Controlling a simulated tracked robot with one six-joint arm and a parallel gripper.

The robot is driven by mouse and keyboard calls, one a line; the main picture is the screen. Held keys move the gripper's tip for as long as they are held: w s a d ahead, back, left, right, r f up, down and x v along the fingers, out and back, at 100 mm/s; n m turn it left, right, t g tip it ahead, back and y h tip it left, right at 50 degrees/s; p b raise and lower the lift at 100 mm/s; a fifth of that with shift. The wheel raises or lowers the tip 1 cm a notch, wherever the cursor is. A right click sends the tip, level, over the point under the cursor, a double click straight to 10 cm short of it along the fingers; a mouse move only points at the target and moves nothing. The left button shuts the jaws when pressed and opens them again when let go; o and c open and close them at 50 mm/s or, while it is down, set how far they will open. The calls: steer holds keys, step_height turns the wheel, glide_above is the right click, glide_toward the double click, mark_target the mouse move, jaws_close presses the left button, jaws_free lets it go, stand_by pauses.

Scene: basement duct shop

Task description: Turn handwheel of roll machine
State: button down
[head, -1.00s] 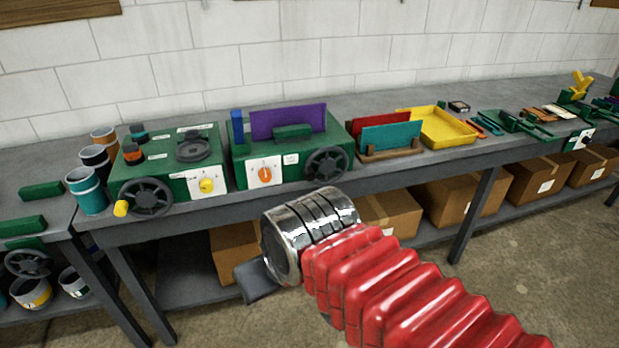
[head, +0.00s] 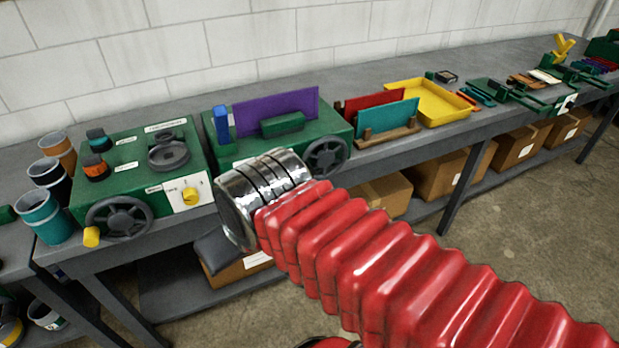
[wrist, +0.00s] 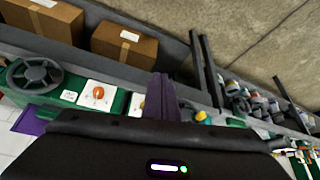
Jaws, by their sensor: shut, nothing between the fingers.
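Two green machines stand side by side on the bench; I cannot read which label names the roll machine. The left machine (head: 127,180) has a dark handwheel (head: 119,218) with a yellow crank knob (head: 91,237) and a yellow dial (head: 189,195). The right machine (head: 228,130) holds a purple sheet (head: 276,115) and has its own handwheel (head: 327,156), also at the left of the wrist view (wrist: 35,75). My gripper (head: 212,248) is shut and empty, in front of the bench between both handwheels. In the wrist view its fingers (wrist: 163,88) partly hide the yellow dial.
Several cups (head: 43,217) stand left of the left machine. A yellow tray (head: 437,100) and a rack with red and teal sheets (head: 388,120) are to the right. Cardboard boxes (head: 452,174) sit on the lower shelf. The floor (head: 540,215) in front is open.

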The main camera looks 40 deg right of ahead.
steer(key=shift+w, duration=0.1)
stand_by(0.3)
steer(key=w+a+f+m+g+y, duration=0.3)
steer(key=f+m+g+y, duration=0.1)
steer(key=f+m+y, duration=0.6)
steer(key=w+d+f+m+t+y, duration=0.1)
steer(key=w+d+m+t, duration=0.35)
steer(key=d+t, duration=0.2)
steer(key=w+d+f+m+t+y, duration=0.1)
steer(key=w+d+m+t, duration=0.35)
steer(key=d, duration=0.25)
steer(key=s+d+f+m+t+h, duration=0.2)
steer(key=d+f+m+h, duration=0.1)
steer(key=d, duration=0.4)
steer(key=s+d+f+m+t+h, duration=0.2)
steer(key=d+f+m+t+h, duration=0.1)
steer(key=d+m+h, duration=0.3)
steer(key=s+d+f+m+t+h, duration=0.2)
steer(key=d+h, duration=0.4)
steer(key=d, duration=0.3)
steer(key=shift+s+f+m+h, duration=0.3)
steer(key=shift+s+f+m, duration=0.15)
steer(key=shift+f+m, duration=0.6)
